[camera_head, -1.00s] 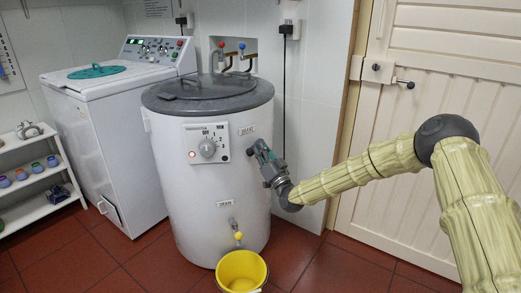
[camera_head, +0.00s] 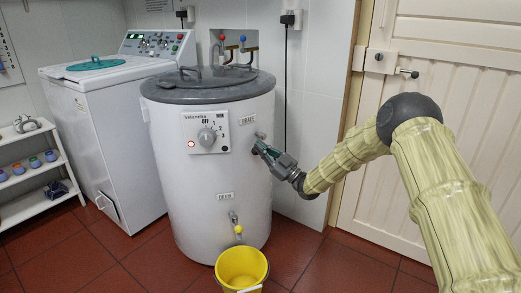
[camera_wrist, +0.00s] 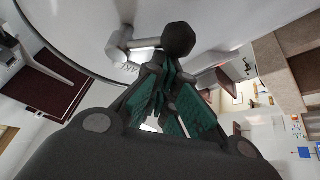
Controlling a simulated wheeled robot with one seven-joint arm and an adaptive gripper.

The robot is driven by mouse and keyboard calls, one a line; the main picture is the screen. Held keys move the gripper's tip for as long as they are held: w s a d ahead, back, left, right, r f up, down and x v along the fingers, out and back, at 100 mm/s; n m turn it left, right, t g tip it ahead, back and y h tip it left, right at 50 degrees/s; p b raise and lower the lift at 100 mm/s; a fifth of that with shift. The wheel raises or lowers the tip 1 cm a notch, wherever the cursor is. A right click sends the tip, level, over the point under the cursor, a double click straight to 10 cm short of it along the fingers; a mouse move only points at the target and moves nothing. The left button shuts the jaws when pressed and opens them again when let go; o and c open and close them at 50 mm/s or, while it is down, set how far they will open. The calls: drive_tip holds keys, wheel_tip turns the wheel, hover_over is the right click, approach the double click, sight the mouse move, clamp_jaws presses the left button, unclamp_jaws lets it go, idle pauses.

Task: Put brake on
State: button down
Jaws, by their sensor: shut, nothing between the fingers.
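The white drum-shaped washer (camera_head: 178,165) stands in the middle of the head view, with a BRAKE label (camera_head: 258,121) high on its right side. Just below the label, a small grey brake lever (camera_head: 260,135) shows, partly hidden by my gripper (camera_head: 256,149). In the wrist view, a metal rod with a dark round knob (camera_wrist: 178,38) lies just beyond the fingertips of my gripper (camera_wrist: 163,70). My gripper is shut and empty, close against the washer's side. I cannot tell whether it touches the lever.
A dial panel (camera_head: 206,131) with a lit red lamp is left of the label. A yellow bucket (camera_head: 242,270) stands under the drain tap (camera_head: 237,229). A white machine (camera_head: 105,130) is at left, a cream door (camera_head: 430,150) at right. The red floor (camera_head: 330,262) at right is open.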

drive_tip(key=shift+w+d+f+n+g+b, duration=0.3)
drive_tip(key=shift+n+g, duration=0.65)
drive_tip(key=shift+n, duration=0.7)
drive_tip(key=shift+w+d+f+n+g+b, duration=0.2)
drive_tip(key=shift+f+n+g, duration=0.25)
drive_tip(key=shift+n+g, duration=0.85)
drive_tip(key=shift+w+d+f+n+g+b, duration=0.3)
drive_tip(key=shift+n+g, duration=0.25)
drive_tip(key=shift+n, duration=1.5)
drive_tip(key=shift+f, duration=0.1)
drive_tip(key=shift+a, duration=0.1)
drive_tip(key=s+a+r+p, duration=0.2)
drive_tip(key=s+r+p, duration=0.1)
drive_tip(key=p+v, duration=0.1)
drive_tip(key=v, duration=0.9)
drive_tip(key=shift+d+f, duration=0.25)
drive_tip(key=shift+f, duration=0.2)
